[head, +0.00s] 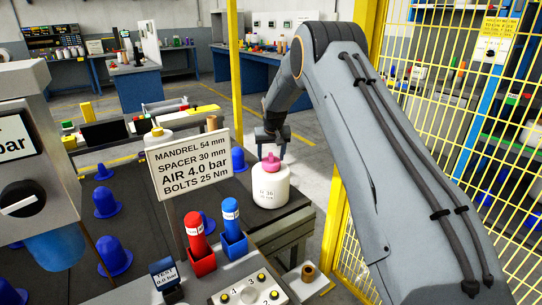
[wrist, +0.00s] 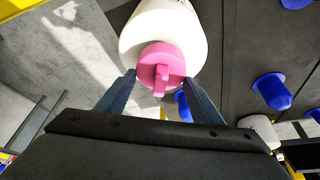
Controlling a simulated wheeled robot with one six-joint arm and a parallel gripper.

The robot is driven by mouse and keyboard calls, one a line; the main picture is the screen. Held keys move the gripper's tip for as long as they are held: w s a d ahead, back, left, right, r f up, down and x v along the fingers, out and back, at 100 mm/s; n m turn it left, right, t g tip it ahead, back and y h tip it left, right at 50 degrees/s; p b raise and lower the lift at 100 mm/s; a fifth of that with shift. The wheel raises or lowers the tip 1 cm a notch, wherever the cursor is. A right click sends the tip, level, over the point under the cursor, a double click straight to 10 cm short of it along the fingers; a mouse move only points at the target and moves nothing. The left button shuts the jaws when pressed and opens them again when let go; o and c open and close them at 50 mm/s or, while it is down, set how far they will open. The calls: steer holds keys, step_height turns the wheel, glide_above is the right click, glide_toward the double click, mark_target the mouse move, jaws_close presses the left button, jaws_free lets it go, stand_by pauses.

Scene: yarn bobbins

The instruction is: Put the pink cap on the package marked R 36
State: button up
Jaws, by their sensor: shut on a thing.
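The pink cap (head: 268,163) is at the top of a white package (head: 270,189) in the head view. The package stands upright near the bench's right edge; its small label seems to end in 36, its letter unclear. My gripper (head: 271,151) is above the package, shut on the cap. In the wrist view the cap (wrist: 160,68) lies between the fingertips, in front of the white package (wrist: 165,25). The cap appears to meet the package's top; whether it is fully seated, I cannot tell.
A sign board (head: 188,165) stands left of the package. A red holder (head: 199,245) and a blue holder (head: 233,235) are in front. Several blue cones (head: 107,203) stand on the dark bench. A yellow mesh fence (head: 470,110) is on the right.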

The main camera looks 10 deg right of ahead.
steer(key=shift+f, duration=0.3)
steer(key=o, duration=1.1)
steer(key=shift+b+v, duration=0.75)
steer(key=shift+v, duration=3.15)
